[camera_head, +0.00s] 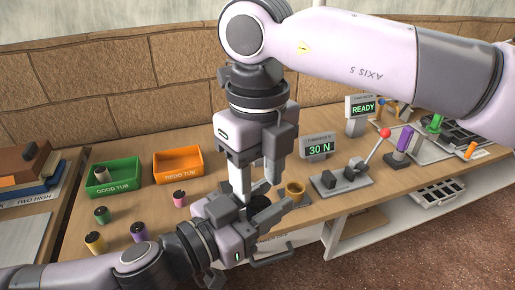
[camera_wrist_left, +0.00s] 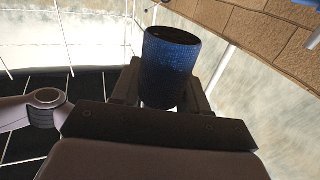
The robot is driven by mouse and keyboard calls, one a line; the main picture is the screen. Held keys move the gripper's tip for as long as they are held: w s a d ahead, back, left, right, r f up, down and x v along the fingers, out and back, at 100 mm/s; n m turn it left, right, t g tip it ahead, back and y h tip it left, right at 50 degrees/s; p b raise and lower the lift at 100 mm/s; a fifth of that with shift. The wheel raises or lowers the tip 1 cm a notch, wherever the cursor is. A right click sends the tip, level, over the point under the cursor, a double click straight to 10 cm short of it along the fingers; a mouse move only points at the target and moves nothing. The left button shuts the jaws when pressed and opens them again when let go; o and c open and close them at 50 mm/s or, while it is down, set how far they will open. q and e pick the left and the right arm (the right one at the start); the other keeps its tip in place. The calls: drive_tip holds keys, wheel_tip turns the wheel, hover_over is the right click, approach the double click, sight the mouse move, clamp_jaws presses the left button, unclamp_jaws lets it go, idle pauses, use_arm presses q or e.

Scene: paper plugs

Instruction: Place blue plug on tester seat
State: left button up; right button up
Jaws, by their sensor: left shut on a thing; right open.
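The blue plug (camera_wrist_left: 172,65), a dark-topped speckled cylinder, is held upright between my left gripper's fingers in the left wrist view. In the head view my left gripper (camera_head: 262,200) is shut low over the front of the bench; the plug there is only a dark shape, mostly hidden by fingers. My right gripper (camera_head: 259,178) hangs from above, open, with its fingers close to the left gripper. The hardness display (camera_head: 318,148) reads 30 N. A tan cup-like piece (camera_head: 295,192) and a clamp base with a red-knobbed lever (camera_head: 345,182) stand right of the grippers. I cannot tell which is the seat.

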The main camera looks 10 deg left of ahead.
sight(258, 204)
drive_tip(key=shift+f, duration=3.2)
drive_tip(key=c, duration=0.7)
use_arm(q)
drive_tip(key=o, duration=1.1)
